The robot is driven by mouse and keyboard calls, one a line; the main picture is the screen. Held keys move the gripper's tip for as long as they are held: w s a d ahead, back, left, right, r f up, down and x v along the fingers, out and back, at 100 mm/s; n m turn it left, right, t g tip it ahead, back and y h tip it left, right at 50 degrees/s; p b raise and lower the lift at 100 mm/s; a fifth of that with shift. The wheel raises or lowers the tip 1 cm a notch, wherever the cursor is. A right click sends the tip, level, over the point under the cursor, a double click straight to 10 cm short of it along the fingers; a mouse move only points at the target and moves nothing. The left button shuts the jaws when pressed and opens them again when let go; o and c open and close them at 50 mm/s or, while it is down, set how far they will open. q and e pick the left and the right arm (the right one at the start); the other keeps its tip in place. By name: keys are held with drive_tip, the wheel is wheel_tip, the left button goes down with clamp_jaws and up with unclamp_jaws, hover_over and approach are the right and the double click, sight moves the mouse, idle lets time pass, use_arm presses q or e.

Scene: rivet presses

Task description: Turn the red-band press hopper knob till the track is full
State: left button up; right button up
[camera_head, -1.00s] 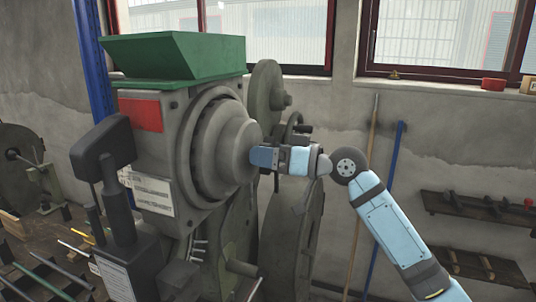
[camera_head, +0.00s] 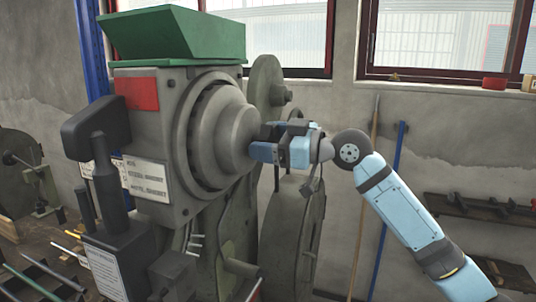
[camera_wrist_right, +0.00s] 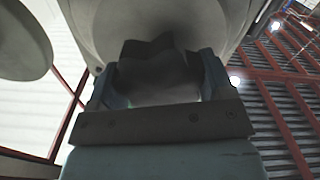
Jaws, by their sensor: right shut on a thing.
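The red-band press (camera_head: 150,125) stands left of centre in the head view, with a red band (camera_head: 137,93) on its body and a green hopper (camera_head: 175,35) on top. A large round grey stepped hub (camera_head: 235,128) faces right. My right gripper (camera_head: 257,152) reaches in from the right and is shut at the hub's end. In the right wrist view, a dark lobed knob (camera_wrist_right: 150,72) sits between its two fingers, in front of the grey round housing. The track and any rivets in it cannot be made out. My left gripper is out of view.
A large flywheel (camera_head: 292,240) stands behind and below my right gripper. A black lever handle (camera_head: 95,125) juts up at the press's left front. Shelves (camera_head: 485,207) hang on the right wall. A broom handle (camera_head: 367,185) and blue pole (camera_head: 388,210) lean there.

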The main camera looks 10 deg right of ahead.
drive_tip(key=n+b, duration=0.2)
drive_tip(key=n, duration=0.1)
drive_tip(key=shift+f, duration=0.2)
drive_tip(key=n+b, duration=0.2)
drive_tip(key=n, duration=0.2)
drive_tip(key=n+b, duration=0.1)
drive_tip(key=n, duration=0.3)
drive_tip(key=shift+s, duration=0.1)
drive_tip(key=n+b, duration=0.1)
drive_tip(key=n, duration=0.2)
drive_tip(key=shift+a+n, duration=0.1)
drive_tip(key=shift+n, duration=0.3)
drive_tip(key=n+b, duration=0.1)
drive_tip(key=n, duration=0.2)
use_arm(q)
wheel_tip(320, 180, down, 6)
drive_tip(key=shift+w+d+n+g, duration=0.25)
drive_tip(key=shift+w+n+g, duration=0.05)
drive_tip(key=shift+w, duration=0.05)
use_arm(e)
drive_tip(key=shift+n, duration=1.4)
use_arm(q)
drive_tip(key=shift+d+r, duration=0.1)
